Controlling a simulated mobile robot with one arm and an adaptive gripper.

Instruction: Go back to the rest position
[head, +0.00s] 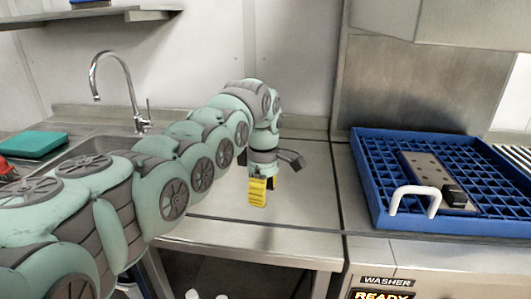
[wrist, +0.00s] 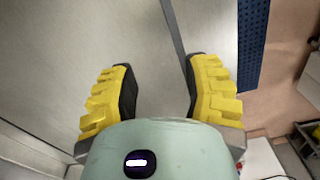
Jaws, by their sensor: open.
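My gripper (head: 264,188) has yellow ridged fingers with dark inner pads. In the head view it hangs pointing down over the bare steel counter (head: 312,205), left of the washer. In the wrist view my gripper (wrist: 160,85) is open, its fingers wide apart, with only bare steel and a dark seam between them. It holds nothing. My green arm reaches in from the left of the head view and covers part of the counter and sink.
A blue rack (head: 364,190) at the right holds a metal mould plate (head: 424,172) with a white handle (head: 411,189). The faucet (head: 127,75) and sink (head: 88,147) stand behind my arm. A green item (head: 33,144) lies far left. A shelf (head: 75,14) hangs above.

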